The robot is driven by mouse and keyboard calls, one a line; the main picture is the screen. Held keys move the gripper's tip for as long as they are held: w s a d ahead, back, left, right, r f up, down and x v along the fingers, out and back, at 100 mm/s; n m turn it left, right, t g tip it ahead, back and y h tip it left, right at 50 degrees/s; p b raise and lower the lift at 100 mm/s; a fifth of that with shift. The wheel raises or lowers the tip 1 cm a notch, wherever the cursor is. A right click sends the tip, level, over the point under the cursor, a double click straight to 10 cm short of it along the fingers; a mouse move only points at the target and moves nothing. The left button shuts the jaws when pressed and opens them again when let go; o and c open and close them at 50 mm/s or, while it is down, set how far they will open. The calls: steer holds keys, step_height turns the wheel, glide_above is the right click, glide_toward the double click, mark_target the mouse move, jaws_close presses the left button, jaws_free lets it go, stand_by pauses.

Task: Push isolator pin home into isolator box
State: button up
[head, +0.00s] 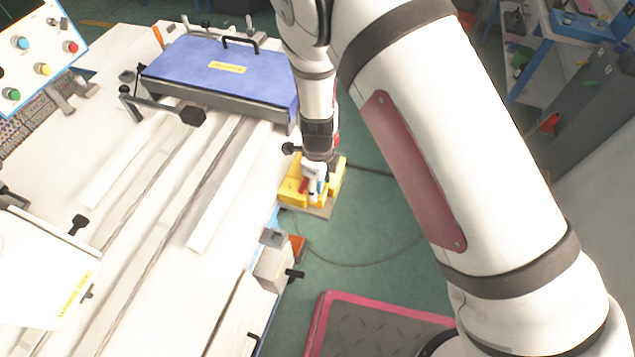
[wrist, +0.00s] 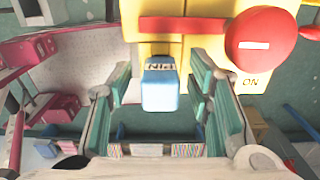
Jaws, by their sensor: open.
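The yellow isolator box (wrist: 203,60) fills the top of the wrist view, with a red round knob, a red bar and the word ON on it. The isolator pin (wrist: 160,92) is a blue block marked PIN that stands out from the box face toward me. My gripper (wrist: 160,84) is open, with its green-padded fingers on either side of the pin and a gap showing on both sides. How deep the pin sits is hidden. In the head view the box (head: 291,193) is at the bench's right edge, with my gripper (head: 314,183) right at it.
The white bench (head: 150,260) with long rails lies left of the box. A blue cover (head: 222,72) with a black handle is behind it. A grey block (head: 272,270) with a black knob is nearer on the bench edge. Green floor lies to the right, with a dark cable.

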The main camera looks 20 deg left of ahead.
steer(key=shift+r, duration=0.1)
step_height(320, 180, up, 12)
steer(key=shift+f, duration=0.1)
stand_by(0.4)
steer(key=w+d+r+n+t+y+b, duration=0.25)
steer(key=d+r+n, duration=0.65)
steer(key=d+r, duration=0.75)
steer(key=s+d+r+n+t+h+b, duration=0.1)
steer(key=s+d+r+n, duration=0.3)
steer(key=s+d+n, duration=0.1)
steer(key=s+d+r+n+t+h+b, duration=0.1)
steer(key=s+d+r+n+t, duration=0.1)
steer(key=s+d+r+n, duration=0.3)
steer(key=s+d, duration=0.2)
steer(key=d, duration=0.2)
steer(key=shift+r, duration=0.2)
steer(key=shift+h, duration=0.25)
steer(key=shift+c, duration=0.5)
